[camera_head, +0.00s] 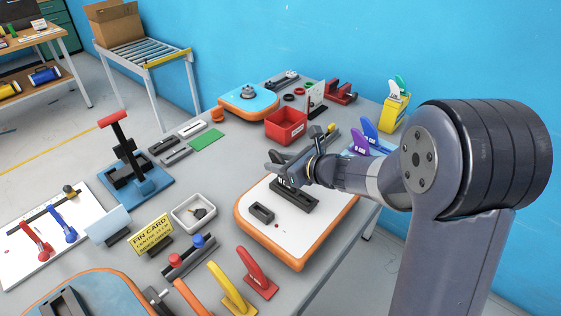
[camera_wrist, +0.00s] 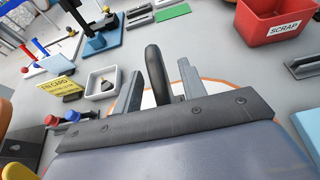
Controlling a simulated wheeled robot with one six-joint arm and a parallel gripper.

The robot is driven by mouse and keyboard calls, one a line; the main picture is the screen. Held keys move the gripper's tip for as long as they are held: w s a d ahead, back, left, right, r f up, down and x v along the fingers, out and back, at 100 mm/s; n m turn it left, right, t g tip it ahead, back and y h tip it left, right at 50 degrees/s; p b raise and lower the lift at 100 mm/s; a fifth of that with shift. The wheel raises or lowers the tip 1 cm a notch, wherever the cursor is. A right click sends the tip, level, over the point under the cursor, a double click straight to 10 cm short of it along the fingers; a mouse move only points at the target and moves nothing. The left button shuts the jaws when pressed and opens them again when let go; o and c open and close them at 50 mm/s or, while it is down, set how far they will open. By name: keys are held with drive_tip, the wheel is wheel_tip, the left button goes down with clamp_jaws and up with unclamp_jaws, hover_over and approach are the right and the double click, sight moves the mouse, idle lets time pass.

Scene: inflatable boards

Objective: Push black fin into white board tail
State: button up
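The white board (camera_head: 262,225) with an orange edge lies on the table, with a long black fin box (camera_head: 297,197) on it and a smaller dark block beside the box. My gripper (camera_head: 284,172) is low over the far part of the board, at the box. In the wrist view the curved black fin (camera_wrist: 157,75) stands between the two grey fingers of my gripper (camera_wrist: 160,85). Pale gaps show on both sides of the fin, so the fingers look open around it. The fin's lower end is hidden behind the gripper body, and its seating cannot be told.
A red SCRAP bin (camera_head: 286,126) stands behind the board. A white tray (camera_head: 194,212), a yellow FIN CARD sign (camera_head: 153,234) and a rack with red and blue knobs lie to the left. Red and yellow fins (camera_head: 258,272) stand in front. Purple and blue fins are behind my arm.

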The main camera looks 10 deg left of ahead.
drive_tip(key=v, duration=1.1)
drive_tip(key=shift+w+a, duration=0.1)
drive_tip(key=shift+a, duration=0.1)
drive_tip(key=x, duration=1)
drive_tip(key=shift+w+a+f, duration=0.15)
drive_tip(key=shift+a+f, duration=0.05)
drive_tip(key=shift+f, duration=0.05)
drive_tip(key=shift+w+r+p, duration=0.1)
drive_tip(key=shift+r+p, duration=0.25)
drive_tip(key=shift+r, duration=0.2)
drive_tip(key=shift+f, duration=0.15)
